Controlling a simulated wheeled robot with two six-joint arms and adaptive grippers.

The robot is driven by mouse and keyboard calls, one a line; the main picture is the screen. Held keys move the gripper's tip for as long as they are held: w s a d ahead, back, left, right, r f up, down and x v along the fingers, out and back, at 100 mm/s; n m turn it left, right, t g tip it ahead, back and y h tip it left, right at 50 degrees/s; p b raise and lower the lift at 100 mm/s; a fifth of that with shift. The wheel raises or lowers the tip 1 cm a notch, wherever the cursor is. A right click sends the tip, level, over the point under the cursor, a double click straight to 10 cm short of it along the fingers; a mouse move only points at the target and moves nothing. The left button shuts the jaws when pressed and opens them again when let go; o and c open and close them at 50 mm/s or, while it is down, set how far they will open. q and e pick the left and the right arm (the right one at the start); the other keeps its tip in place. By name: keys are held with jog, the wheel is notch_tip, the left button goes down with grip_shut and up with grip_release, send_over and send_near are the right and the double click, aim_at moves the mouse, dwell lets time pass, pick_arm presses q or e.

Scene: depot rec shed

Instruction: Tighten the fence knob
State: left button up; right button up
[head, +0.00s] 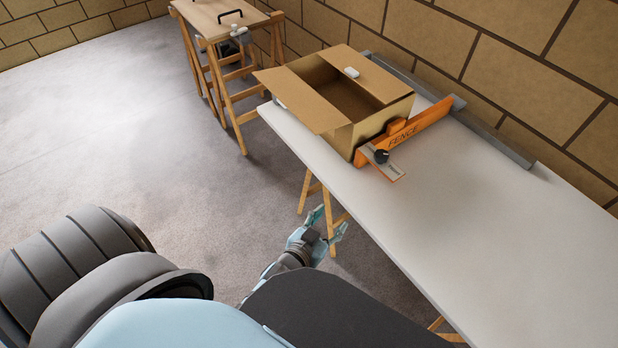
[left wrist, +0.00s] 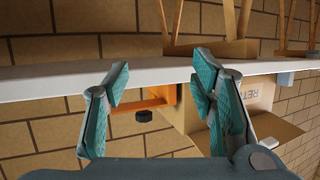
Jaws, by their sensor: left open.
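The orange fence (head: 430,118), marked FENCE, stands on the white table, with a cardboard box against it. Its black knob (head: 381,156) sits at the near end of the fence, above a small labelled plate (head: 391,173). My left gripper (head: 331,223) is open and empty, off the table's near edge, apart from the knob. The left wrist view looks upside down; there the black knob (left wrist: 145,115) and orange fence (left wrist: 160,95) show between the two open fingers (left wrist: 160,82). My right gripper is not in view.
The open cardboard box (head: 352,133) with spread flaps has a small white object (head: 351,72) on it. A grey rail (head: 490,134) runs along the table's back edge. The near part of the white table (head: 500,230) is clear. A second trestle table (head: 218,22) stands farther back.

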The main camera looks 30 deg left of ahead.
pick_arm(q)
jog(key=s+a+f+g, duration=0.1)
jog(key=s+f, duration=0.2)
jog(key=f, duration=0.3)
jog(key=s+f+g+b, duration=0.1)
jog(key=s+f+g, duration=0.1)
jog(key=f, duration=0.3)
jog(key=shift+s+a+f+g, duration=0.3)
jog(key=shift+s+a+f, duration=0.1)
jog(key=shift+s, duration=0.4)
jog(key=shift+r, duration=0.1)
jog(key=s+a+f+g, duration=0.2)
jog(key=s+f, duration=0.3)
jog(key=s, duration=0.5)
jog(key=s+a+f+g, duration=0.1)
jog(key=s+f+g, duration=0.3)
jog(key=s, duration=0.6)
jog(key=s+a+f+g+y, duration=0.1)
jog(key=s+a+f+g, duration=0.1)
jog(key=s+f, duration=0.5)
jog(key=s+g, duration=0.1)
jog(key=s, duration=0.2)
jog(key=shift+a+f, duration=0.3)
jog(key=shift+a, duration=0.05)
jog(key=shift+w, duration=0.1)
